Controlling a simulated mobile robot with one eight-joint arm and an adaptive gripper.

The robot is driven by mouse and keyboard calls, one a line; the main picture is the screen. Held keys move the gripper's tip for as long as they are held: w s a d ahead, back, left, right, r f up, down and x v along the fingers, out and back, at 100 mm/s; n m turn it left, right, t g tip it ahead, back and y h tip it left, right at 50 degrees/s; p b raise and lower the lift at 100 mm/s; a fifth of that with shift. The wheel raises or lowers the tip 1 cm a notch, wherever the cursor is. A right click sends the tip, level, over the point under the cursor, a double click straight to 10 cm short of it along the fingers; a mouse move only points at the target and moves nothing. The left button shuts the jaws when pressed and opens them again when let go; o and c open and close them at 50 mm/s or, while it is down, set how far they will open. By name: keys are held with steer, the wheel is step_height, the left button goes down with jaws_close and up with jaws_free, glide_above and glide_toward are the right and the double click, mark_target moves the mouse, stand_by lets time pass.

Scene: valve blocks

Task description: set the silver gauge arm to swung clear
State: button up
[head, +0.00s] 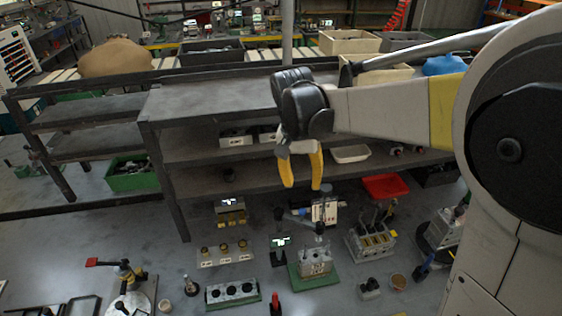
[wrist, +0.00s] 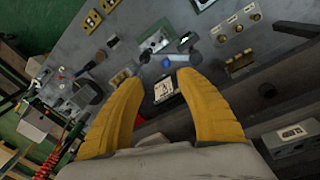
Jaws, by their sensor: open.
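My gripper (head: 302,184) hangs in the air in front of the lower shelves, its two yellow fingers apart and empty. Its fingers also show spread in the wrist view (wrist: 159,78). A silver-grey bar (head: 297,220), which looks like the gauge arm, extends left from a post on a metal block (head: 315,262) with a green base. The bar also shows in the wrist view (wrist: 178,57), beyond the fingertips and not touching them. A white-faced panel (head: 324,210) stands behind the block. I cannot clearly tell the arm's exact angle or its marked positions.
Several valve blocks stand around, including one with brass knobs (head: 226,254) and one on green (head: 233,291). A small screen (head: 281,243) stands close left of the metal block. A dark shelf (head: 215,98) and a red bin (head: 386,186) lie behind. Bare grey surface separates the blocks.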

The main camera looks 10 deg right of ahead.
mark_target(302, 209)
steer(key=shift+m+g, duration=0.5)
steer(key=shift+g, duration=0.2)
steer(key=f, duration=0.4)
steer(key=w+f, duration=0.1)
steer(key=f, duration=0.4)
steer(key=w+d+f+b, duration=0.1)
steer(key=f, duration=0.3)
steer(key=shift+d+f, duration=0.1)
steer(key=shift+f, duration=0.15)
jaws_close()
